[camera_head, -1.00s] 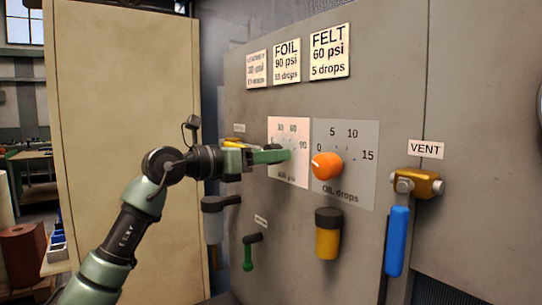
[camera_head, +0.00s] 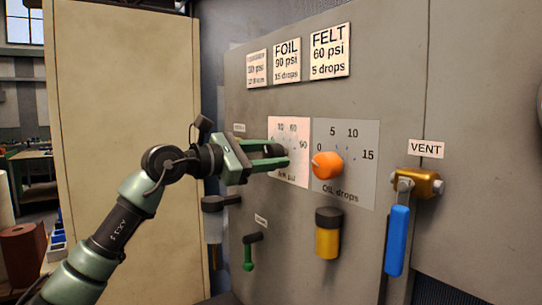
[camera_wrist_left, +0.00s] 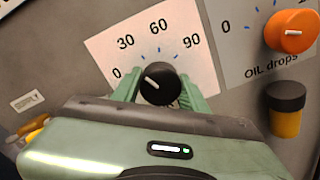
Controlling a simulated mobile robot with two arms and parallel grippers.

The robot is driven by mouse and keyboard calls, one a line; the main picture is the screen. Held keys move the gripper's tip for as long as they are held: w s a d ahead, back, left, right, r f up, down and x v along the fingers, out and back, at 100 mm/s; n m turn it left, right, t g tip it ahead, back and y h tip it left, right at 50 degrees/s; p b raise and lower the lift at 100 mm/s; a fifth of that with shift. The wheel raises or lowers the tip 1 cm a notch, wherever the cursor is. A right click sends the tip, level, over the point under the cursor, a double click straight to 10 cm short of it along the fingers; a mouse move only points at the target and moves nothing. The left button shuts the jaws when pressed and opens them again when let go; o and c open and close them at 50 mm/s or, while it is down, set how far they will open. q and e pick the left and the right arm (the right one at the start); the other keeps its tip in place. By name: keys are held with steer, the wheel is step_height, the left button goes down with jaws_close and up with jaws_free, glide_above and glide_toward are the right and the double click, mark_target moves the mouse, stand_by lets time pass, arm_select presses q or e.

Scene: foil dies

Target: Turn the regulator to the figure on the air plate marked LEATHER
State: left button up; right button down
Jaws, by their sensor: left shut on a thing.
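The black regulator knob (camera_wrist_left: 160,84) sits on the pale air dial plate (camera_wrist_left: 192,25), marked 0, 30, 60 and 90. Its white pointer line aims up-left, between 0 and 30 and nearer 0. The knob also shows in the head view (camera_head: 281,150). My left gripper (camera_head: 280,158) is shut on the knob, one green finger on each side. The plate at the far left of the top row (camera_head: 257,69) is washed out; its heading and figures are too faint to read surely. My right gripper is out of view.
An orange oil knob (camera_head: 327,165) is close right of my fingers. The FOIL plate (camera_head: 287,60) reads 90 psi, and the FELT plate (camera_head: 329,52) 60 psi. A blue vent handle (camera_head: 397,240) hangs at right; a green lever (camera_head: 248,255) is below.

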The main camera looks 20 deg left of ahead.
mark_target(267, 155)
arm_select(q)
steer(key=shift+m, duration=0.3)
steer(key=o, duration=1.4)
steer(key=shift+s+a+b, duration=0.3)
steer(key=shift+s+a, duration=0.1)
steer(key=shift+s, duration=0.05)
steer(key=b+v, duration=0.1)
steer(key=v, duration=0.4)
steer(key=shift+s+a+b, duration=0.2)
steer(key=shift+s+b, duration=0.05)
steer(key=shift+b, duration=0.1)
steer(key=shift+s+a, duration=0.25)
steer(key=shift+s, duration=0.2)
